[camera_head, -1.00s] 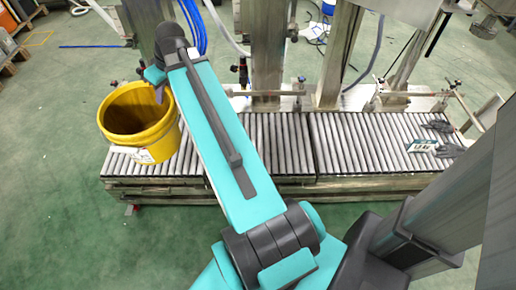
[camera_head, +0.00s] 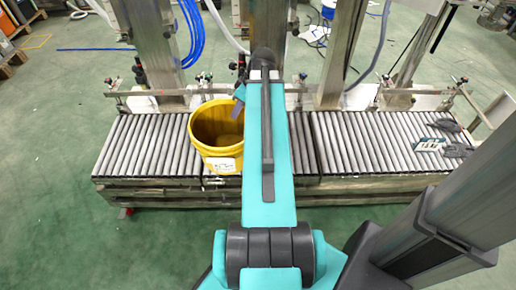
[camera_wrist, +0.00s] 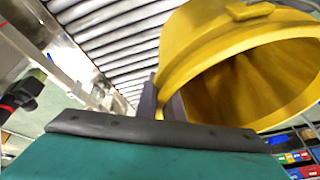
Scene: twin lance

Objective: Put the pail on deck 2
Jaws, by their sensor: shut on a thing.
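The yellow pail (camera_head: 204,150), open at the top with a white label, is at the middle of the left roller section (camera_head: 140,145) in the head view. My gripper (camera_head: 239,101) is shut on the right side of its rim; my arm partly hides the gripper. In the wrist view the pail (camera_wrist: 205,38) is close up, with the gripper fingers (camera_wrist: 160,103) at its wall. I cannot tell whether its base touches the rollers. A second roller section (camera_head: 365,145) lies to the right. No readable mark shows which is deck 2.
A small sign (camera_head: 430,145) and dark gloves (camera_head: 445,125) lie at the right end of the rollers. Metal posts (camera_head: 160,50) and rails stand along the back edge. The left rollers beside the pail are clear.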

